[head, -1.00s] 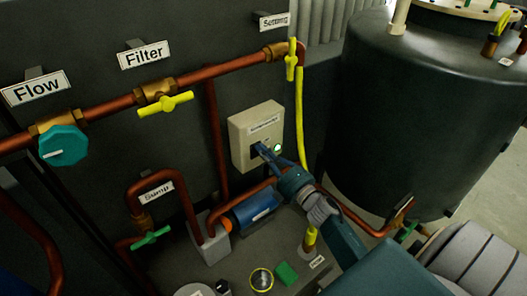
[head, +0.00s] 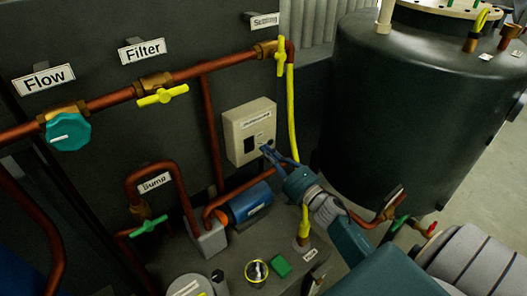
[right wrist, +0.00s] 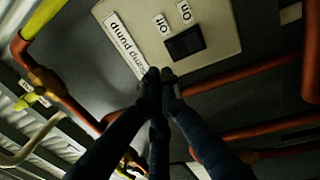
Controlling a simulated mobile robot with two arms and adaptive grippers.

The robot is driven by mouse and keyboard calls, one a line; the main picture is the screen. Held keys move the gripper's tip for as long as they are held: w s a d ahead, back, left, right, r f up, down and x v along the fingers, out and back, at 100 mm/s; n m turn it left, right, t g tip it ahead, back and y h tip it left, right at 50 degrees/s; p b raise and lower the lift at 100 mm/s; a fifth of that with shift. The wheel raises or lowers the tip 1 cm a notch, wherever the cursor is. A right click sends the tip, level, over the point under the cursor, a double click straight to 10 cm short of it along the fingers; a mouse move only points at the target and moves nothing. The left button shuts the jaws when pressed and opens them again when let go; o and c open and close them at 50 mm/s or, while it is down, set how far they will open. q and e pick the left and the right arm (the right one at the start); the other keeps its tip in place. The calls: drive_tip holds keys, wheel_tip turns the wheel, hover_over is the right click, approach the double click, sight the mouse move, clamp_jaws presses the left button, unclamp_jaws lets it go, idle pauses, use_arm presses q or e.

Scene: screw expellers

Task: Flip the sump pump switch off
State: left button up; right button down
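The pale switch box (head: 232,128) is mounted on the dark panel, with a small dark switch (head: 249,144) on its face. In the right wrist view the box (right wrist: 225,25) is at the top, with a black rocker (right wrist: 186,42) beside "on" and "off" labels and a "sump pump" label. My right gripper (head: 266,150) is at the box's lower right in the head view. In the right wrist view its fingertips (right wrist: 160,76) are together, empty, just below the rocker and apart from it in the picture. Contact with the box cannot be told. My left gripper is not in view.
Copper pipes (head: 213,125) and a yellow hose (head: 291,115) run close around the box. A blue pump (head: 250,203) sits below it. A large dark tank (head: 400,110) stands at the right. A yellow filter valve (head: 162,96) is at upper left.

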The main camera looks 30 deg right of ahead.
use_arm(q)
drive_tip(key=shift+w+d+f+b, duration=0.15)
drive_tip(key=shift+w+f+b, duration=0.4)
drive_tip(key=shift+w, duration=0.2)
use_arm(e)
drive_tip(key=s, duration=0.7)
drive_tip(key=shift+d+r, duration=0.2)
drive_tip(key=shift+d, duration=0.25)
